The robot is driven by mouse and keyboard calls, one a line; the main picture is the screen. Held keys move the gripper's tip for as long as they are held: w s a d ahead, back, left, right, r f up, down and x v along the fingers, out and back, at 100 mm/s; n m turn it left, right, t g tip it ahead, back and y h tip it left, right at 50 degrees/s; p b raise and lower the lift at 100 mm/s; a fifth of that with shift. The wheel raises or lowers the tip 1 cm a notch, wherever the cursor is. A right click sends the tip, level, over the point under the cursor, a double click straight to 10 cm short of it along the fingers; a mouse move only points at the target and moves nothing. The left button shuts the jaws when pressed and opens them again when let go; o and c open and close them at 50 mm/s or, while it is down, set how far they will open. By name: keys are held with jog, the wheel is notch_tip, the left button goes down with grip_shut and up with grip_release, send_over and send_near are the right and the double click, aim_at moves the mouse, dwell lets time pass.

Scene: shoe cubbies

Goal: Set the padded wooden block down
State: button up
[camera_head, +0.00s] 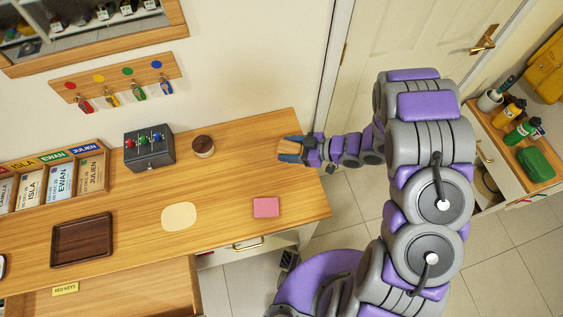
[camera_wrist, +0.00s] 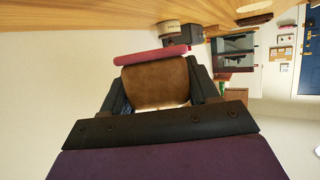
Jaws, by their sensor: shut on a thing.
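The padded wooden block (camera_head: 290,146) is in my gripper (camera_head: 284,151), at the right end of the wooden table.
The wooden table (camera_head: 226,180) bears a round brown item (camera_head: 203,147), a dark box with coloured knobs (camera_head: 149,148), a pink square (camera_head: 266,207), a cream oval (camera_head: 179,216) and a dark tray (camera_head: 82,240). An open drawer (camera_head: 120,297) juts out in front. Free wood surrounds the pink square.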

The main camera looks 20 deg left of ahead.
jog(key=s+f+n+g, duration=0.1)
jog(key=s+n+g, duration=0.1)
jog(key=s, duration=0.3)
jog(key=s+n+g+h, duration=0.1)
jog(key=s+n+g, duration=0.1)
jog(key=s, duration=0.3)
jog(key=s+d+f+n+g, duration=0.1)
jog(key=s+g, duration=0.1)
jog(key=s, duration=0.4)
jog(key=shift+f+n+g+h, duration=0.3)
jog(key=shift+f+n, duration=0.05)
jog(key=shift+n, duration=0.05)
jog(key=b, duration=0.2)
send_over(281, 163)
jog(key=s, duration=0.1)
jog(key=shift+d+f, duration=0.15)
jog(key=shift+f, duration=0.55)
jog(key=f, duration=0.1)
jog(key=w+f, duration=0.1)
jog(key=shift+f, duration=0.6)
jog(key=shift+f, duration=0.15)
jog(key=o, duration=1.1)
